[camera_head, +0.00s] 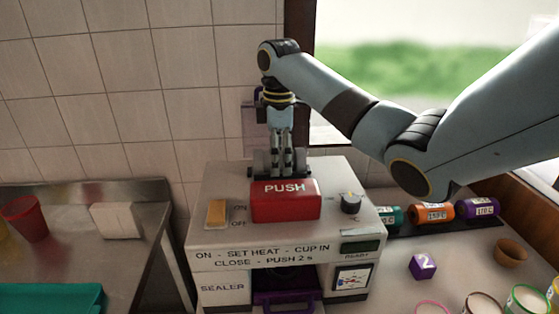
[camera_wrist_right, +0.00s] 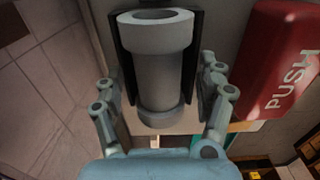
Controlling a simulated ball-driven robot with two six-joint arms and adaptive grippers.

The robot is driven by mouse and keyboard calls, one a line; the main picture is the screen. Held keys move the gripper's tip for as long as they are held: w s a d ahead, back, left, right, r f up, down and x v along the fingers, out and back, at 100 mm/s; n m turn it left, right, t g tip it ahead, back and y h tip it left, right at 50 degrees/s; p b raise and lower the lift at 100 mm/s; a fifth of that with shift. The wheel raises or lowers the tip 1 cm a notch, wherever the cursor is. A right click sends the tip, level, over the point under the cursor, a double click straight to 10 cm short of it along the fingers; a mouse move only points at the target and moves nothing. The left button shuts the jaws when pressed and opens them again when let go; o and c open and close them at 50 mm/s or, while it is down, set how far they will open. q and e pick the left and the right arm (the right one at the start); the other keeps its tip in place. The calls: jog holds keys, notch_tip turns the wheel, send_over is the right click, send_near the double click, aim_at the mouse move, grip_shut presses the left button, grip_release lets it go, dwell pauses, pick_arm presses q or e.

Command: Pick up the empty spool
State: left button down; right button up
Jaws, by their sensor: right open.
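The empty spool (camera_wrist_right: 160,75) is a plain grey cylinder with a wider flange at each end. In the right wrist view it sits between two dark upright plates of a holder. In the head view it is mostly hidden behind my gripper and the red PUSH block, on top of the sealer. My right gripper (camera_head: 284,170) points down there from above. In the wrist view its open fingers (camera_wrist_right: 162,110) are on either side of the spool's near end, with no clear contact seen. My left gripper is not in view.
The sealer (camera_head: 215,238) carries a red PUSH block (camera_head: 286,205), an orange switch (camera_head: 217,213) and a knob (camera_head: 351,203). A steel counter with a red cup (camera_head: 27,220) is at left.

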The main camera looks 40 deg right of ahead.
jog(key=c, duration=0.4)
jog(key=shift+c, duration=1.4)
jog(key=shift+w, duration=0.1)
jog(key=c, duration=0.4)
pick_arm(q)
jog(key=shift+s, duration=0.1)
pick_arm(e)
jog(key=shift+c, duration=0.6)
